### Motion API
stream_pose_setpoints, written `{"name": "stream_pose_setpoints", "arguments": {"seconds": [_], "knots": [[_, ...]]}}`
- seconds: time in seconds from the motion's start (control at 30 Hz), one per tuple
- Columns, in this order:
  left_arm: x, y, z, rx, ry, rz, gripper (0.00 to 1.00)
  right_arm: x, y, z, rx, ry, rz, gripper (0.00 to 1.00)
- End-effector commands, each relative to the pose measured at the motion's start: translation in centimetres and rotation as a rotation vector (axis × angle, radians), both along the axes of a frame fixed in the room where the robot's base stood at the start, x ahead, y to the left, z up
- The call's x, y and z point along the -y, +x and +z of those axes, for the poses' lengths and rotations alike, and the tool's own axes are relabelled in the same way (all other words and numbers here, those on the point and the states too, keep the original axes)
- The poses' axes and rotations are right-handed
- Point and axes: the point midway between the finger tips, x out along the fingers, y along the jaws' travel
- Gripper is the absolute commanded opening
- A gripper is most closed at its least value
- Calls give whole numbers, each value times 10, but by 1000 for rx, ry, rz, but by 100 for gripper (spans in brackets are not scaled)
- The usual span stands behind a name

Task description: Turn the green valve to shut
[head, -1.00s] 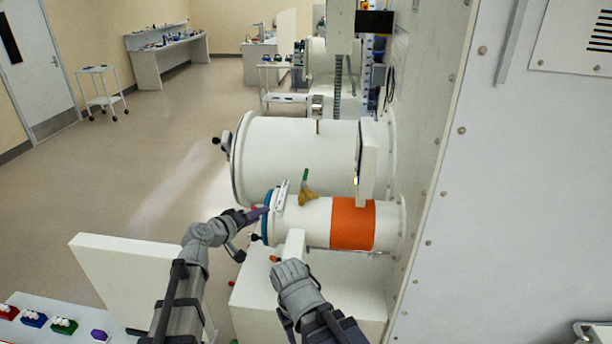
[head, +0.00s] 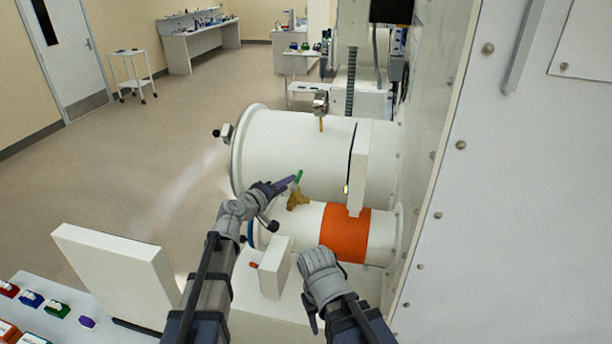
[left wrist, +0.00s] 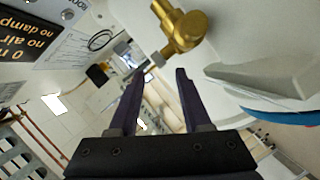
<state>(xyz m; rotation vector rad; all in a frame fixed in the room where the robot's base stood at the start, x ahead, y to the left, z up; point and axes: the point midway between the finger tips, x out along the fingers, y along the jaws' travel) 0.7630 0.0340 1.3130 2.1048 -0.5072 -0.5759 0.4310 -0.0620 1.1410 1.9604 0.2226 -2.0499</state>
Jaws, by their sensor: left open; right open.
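The valve has a green handle (head: 298,176) that stands upright from a brass body (head: 298,199) on top of the small white cylinder (head: 308,216). My left gripper (head: 290,182) has purple fingers and is open, with its tips close beside the green handle. In the left wrist view its two fingers (left wrist: 155,76) are apart with nothing between them. The brass body (left wrist: 184,30) shows just beyond the tips there; the green handle is not visible in that view. My right gripper (head: 318,258) is open, low in front of the small cylinder; its fingertips are hard to make out.
An orange band (head: 345,234) wraps the small cylinder. A larger white cylinder (head: 285,150) lies behind it. A white upright panel (head: 115,270) stands at left. A white block (head: 275,268) is beside my right gripper. The tall glovebox wall (head: 455,150) bounds the right side.

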Motion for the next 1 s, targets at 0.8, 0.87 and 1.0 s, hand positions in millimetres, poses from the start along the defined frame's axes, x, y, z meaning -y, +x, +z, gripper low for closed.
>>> {"name": "stream_pose_setpoints", "arguments": {"seconds": [0.8,0.87,1.0], "knots": [[43,64,-17,-1,0,-1,48,0,0,-17,1,0,-1,50],[43,63,-17,-1,0,-1,48,0,0,-17,1,0,-1,50],[43,63,-17,0,0,0,46,0,0,-17,1,0,-1,50]]}}
